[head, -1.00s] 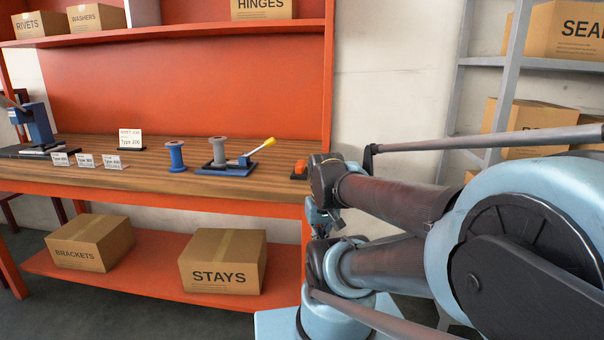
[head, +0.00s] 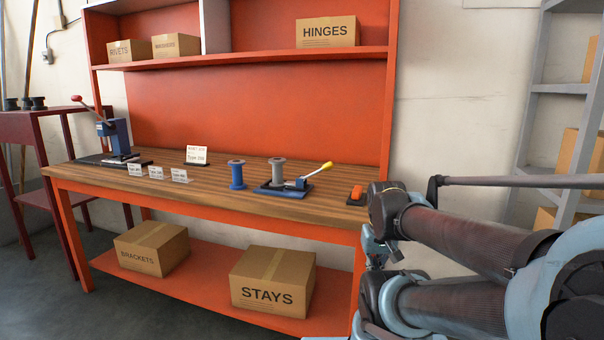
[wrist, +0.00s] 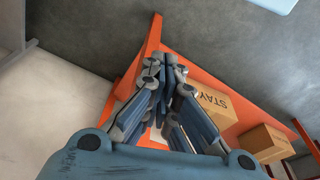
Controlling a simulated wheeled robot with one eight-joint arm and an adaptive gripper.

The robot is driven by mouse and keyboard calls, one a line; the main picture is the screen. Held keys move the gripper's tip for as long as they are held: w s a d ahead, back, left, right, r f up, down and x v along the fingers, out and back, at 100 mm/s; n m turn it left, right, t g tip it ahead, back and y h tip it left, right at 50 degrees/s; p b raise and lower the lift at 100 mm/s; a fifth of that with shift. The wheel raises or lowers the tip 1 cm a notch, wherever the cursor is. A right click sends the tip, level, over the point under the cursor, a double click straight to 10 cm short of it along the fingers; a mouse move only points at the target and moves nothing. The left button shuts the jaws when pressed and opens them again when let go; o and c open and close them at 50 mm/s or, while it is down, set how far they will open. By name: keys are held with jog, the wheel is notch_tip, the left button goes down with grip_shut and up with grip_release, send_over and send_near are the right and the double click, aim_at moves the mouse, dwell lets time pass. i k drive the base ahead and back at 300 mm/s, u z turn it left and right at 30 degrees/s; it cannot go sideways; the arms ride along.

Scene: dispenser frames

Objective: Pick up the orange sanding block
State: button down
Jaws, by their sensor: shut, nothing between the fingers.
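The orange sanding block (head: 357,192) sits near the right end of the wooden bench top (head: 215,197) in the head view, with a dark part beneath it. It does not show in the wrist view. My gripper (head: 376,262) hangs in front of the bench's right end, lower than the block and apart from it. In the wrist view my gripper (wrist: 167,62) points down over the orange lower shelf and the floor. Its fingers are together with nothing between them.
A blue lever tool (head: 290,187) and a blue spool (head: 237,175) stand left of the block. Cards and a blue press (head: 118,135) are farther left. A STAYS box (head: 272,284) and a BRACKETS box (head: 152,248) rest on the lower shelf. A grey rack (head: 580,150) stands right.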

aim_at(357, 198)
jog(key=u, duration=1.05)
jog(key=k, duration=1.65)
jog(key=z, duration=1.05)
jog(key=i, duration=1)
jog(key=u, duration=0.05)
